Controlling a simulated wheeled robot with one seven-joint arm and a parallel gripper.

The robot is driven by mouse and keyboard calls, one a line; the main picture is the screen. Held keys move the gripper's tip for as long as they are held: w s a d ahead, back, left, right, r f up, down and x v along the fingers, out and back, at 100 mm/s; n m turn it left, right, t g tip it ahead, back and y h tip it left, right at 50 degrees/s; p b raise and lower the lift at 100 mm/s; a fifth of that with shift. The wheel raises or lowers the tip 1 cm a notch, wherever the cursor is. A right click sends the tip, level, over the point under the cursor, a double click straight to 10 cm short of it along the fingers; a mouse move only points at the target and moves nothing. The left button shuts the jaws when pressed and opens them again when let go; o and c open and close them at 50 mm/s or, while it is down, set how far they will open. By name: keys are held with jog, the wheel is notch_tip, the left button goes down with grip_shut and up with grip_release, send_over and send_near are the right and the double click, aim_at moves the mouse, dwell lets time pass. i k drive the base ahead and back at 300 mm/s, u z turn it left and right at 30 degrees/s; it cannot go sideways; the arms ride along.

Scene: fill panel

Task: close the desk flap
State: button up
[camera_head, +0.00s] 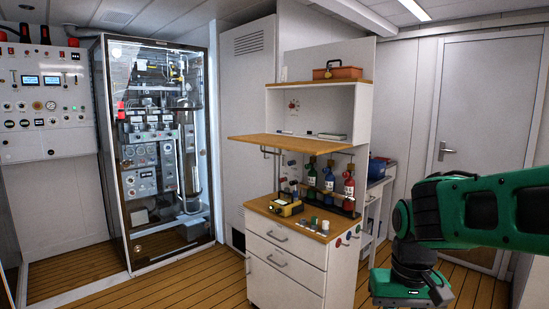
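The desk flap (285,143) is a wood-topped board on the white cabinet (333,105). It is open, standing out level from the cabinet front above the lower worktop. My gripper (412,290) is at the lower right of the view, at the end of my green and black arm, low and well apart from the flap. The gripper is partly cut off by the bottom edge, and I cannot see whether its fingers are open or shut.
A drawer unit (285,265) is below. A glass-fronted equipment cabinet (160,140) stands left. Wooden floor is free in front.

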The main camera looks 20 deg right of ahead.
aim_at(312, 146)
jog(key=z, duration=0.05)
jog(key=i, duration=1)
jog(key=u, duration=0.05)
